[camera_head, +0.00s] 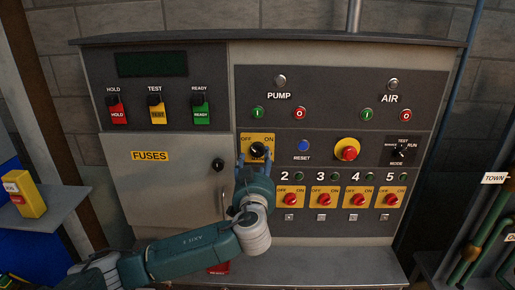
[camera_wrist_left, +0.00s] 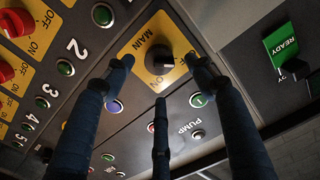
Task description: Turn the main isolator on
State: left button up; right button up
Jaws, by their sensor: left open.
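The main isolator is a black rotary knob (camera_head: 257,150) on a yellow plate with OFF at its upper left and ON at its upper right. In the left wrist view the black knob (camera_wrist_left: 160,59) sits on the yellow plate marked MAIN. My left gripper (camera_head: 255,160) is just in front of the knob, its fingers spread to either side. In the left wrist view the gripper (camera_wrist_left: 162,70) is open, with the knob between its fingertips and no clear contact. I cannot tell which mark the knob points to. My right gripper is not in view.
Red rotary switches (camera_head: 325,199) numbered 2 to 5 sit lower right of the gripper. A blue reset button (camera_head: 303,146) and a red emergency button (camera_head: 348,150) are to the right. The grey FUSES door (camera_head: 150,185) is at left, with a shelf (camera_head: 290,265) below.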

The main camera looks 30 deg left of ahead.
aim_at(257, 152)
pick_arm(q)
jog(key=x, duration=0.2)
jog(key=p+x, duration=0.1)
jog(key=x, duration=0.1)
jog(key=shift+r+p, duration=0.2)
jog(key=shift+p, duration=0.1)
jog(key=shift+w+a+f, duration=0.2)
jog(key=shift+w+a, duration=0.05)
jog(key=shift+w, duration=0.2)
jog(key=c, duration=1.1)
